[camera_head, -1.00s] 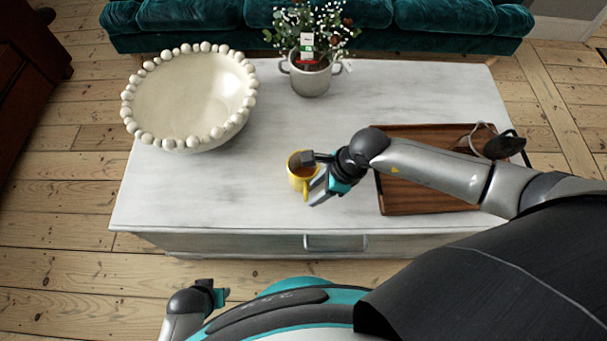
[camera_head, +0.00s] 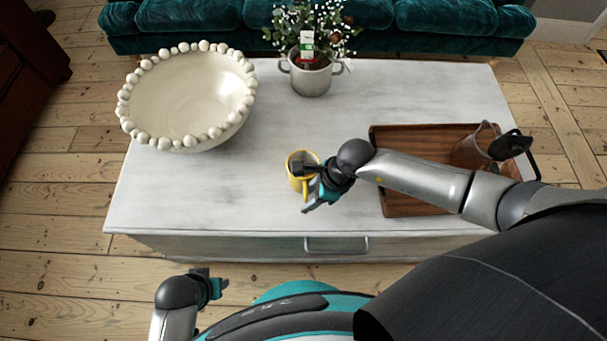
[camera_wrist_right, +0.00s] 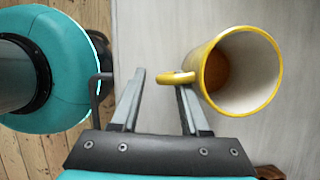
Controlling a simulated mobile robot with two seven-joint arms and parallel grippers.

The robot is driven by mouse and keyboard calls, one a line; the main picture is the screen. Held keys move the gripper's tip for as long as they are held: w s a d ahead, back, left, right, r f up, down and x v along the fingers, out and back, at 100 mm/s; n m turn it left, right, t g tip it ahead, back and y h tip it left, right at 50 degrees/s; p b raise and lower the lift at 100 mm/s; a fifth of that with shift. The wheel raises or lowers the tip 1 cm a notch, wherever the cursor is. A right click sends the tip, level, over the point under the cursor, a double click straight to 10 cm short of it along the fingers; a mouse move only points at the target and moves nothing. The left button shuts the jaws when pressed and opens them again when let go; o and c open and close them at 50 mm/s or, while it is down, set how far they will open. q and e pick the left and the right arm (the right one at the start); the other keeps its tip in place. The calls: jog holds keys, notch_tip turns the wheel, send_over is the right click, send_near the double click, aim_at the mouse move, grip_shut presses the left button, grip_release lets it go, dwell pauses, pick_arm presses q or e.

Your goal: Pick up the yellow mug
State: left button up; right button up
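The yellow mug (camera_head: 293,182) stands upright near the front middle of the white table, and my right gripper (camera_head: 304,189) partly covers it. In the right wrist view I look into the mug (camera_wrist_right: 243,72), which has a pale inside and a brown bottom. Its handle points left. My right gripper (camera_wrist_right: 158,80) is open, its two fingers apart. The handle's outer end lies at the fingertips, overlapping the right-hand finger; I cannot tell if they touch. My left gripper (camera_head: 216,287) hangs in front of the table, away from the mug, too small to judge.
A large cream bowl with a beaded rim (camera_head: 190,95) stands at the back left of the table (camera_head: 225,205). A potted plant (camera_head: 311,78) stands at the back middle. A wooden tray (camera_head: 400,205) with a dark glass jug (camera_head: 474,150) lies to the right, under my right arm.

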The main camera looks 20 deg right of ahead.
grip_shut()
dwell(1.2)
